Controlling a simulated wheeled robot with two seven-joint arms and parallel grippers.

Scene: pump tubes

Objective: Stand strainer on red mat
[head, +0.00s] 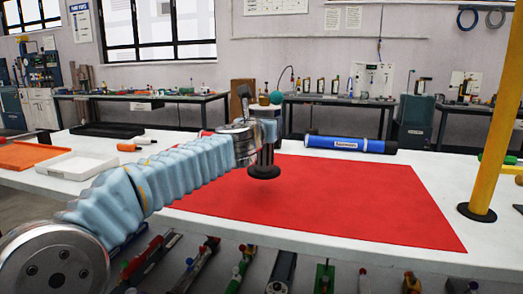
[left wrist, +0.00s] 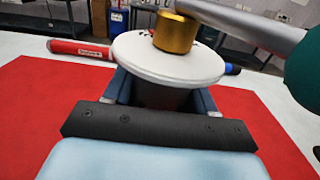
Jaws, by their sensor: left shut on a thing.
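The strainer (head: 264,171) is upright, with a dark body and a round black foot. It is over the back middle of the red mat (head: 340,205); a faint shadow lies below the foot, which looks slightly above the mat. My left gripper (head: 266,133) is shut around its upper body. In the left wrist view the strainer (left wrist: 165,62) shows a white round top with a brass fitting and a grey pipe, between the fingers of my left gripper (left wrist: 163,98). Its foot is hidden there. The red mat (left wrist: 35,105) spreads on both sides. My right gripper is not in view.
A blue tube (head: 345,143) with black ends lies along the mat's back edge. A yellow post (head: 492,140) stands at the right. A white tray (head: 77,165) and an orange tray (head: 22,155) sit at the left. The mat's right part is bare.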

